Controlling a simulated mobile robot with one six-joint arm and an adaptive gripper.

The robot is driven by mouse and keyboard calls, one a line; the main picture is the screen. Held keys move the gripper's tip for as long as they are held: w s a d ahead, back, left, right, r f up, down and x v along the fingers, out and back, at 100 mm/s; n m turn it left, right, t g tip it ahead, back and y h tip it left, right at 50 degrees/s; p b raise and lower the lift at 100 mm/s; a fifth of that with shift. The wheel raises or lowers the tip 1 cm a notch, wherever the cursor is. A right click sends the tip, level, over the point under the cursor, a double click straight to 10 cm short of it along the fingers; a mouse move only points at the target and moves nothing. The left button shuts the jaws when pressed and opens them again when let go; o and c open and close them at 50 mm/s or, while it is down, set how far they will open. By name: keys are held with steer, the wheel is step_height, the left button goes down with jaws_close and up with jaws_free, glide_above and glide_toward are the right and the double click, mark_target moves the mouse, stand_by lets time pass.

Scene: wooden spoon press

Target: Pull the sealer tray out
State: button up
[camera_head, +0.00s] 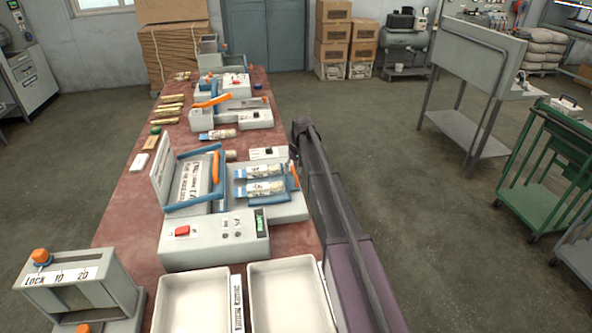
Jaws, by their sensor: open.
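A light grey sealer (215,241) stands on the long red table, with a red button and a green display on its front. Its lid (160,170) is tilted up at the left. A blue frame with an orange grip (215,167) stands beside the lid. At the right of the sealer is the sealer tray (240,197), edged in blue, with two blue-and-white printed pouches (265,188) lying on it. An orange piece (295,178) shows at its right end. How far the tray sits in the sealer is hard to tell. My gripper is not in view.
Two empty white bins (284,290) and a grey box marked LOCK (75,278) stand in front. A second machine (235,113) stands behind on the red table (130,215). A long dark purple shape (335,225) runs along the table's right edge.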

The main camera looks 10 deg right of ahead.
mark_target(273, 178)
steer(key=a, duration=0.4)
steer(key=shift+a, duration=0.25)
steer(key=shift+a+r+p, duration=0.2)
steer(key=shift+r+p, duration=0.5)
steer(key=shift+p, duration=0.05)
step_height(273, 178, up, 12)
steer(key=d+r+p, duration=0.1)
steer(key=d+p, duration=0.2)
steer(key=p, duration=0.9)
steer(key=s+f+h+b, duration=0.1)
steer(key=s+f+b, duration=0.2)
steer(key=s, duration=1.2)
steer(key=s+f+b, duration=0.3)
steer(key=s+f, duration=0.2)
steer(key=s, duration=1)
steer(key=shift+d+h+b, duration=0.4)
steer(key=shift+d, duration=0.05)
steer(key=w+r+y+p, duration=0.1)
steer(key=w+r+p, duration=0.2)
steer(key=w, duration=1.2)
steer(key=w+r+p, duration=0.4)
steer(key=w, duration=1.1)
steer(key=shift+a+y, duration=0.3)
steer(key=shift+y, duration=0.1)
steer(key=shift+f, duration=0.1)
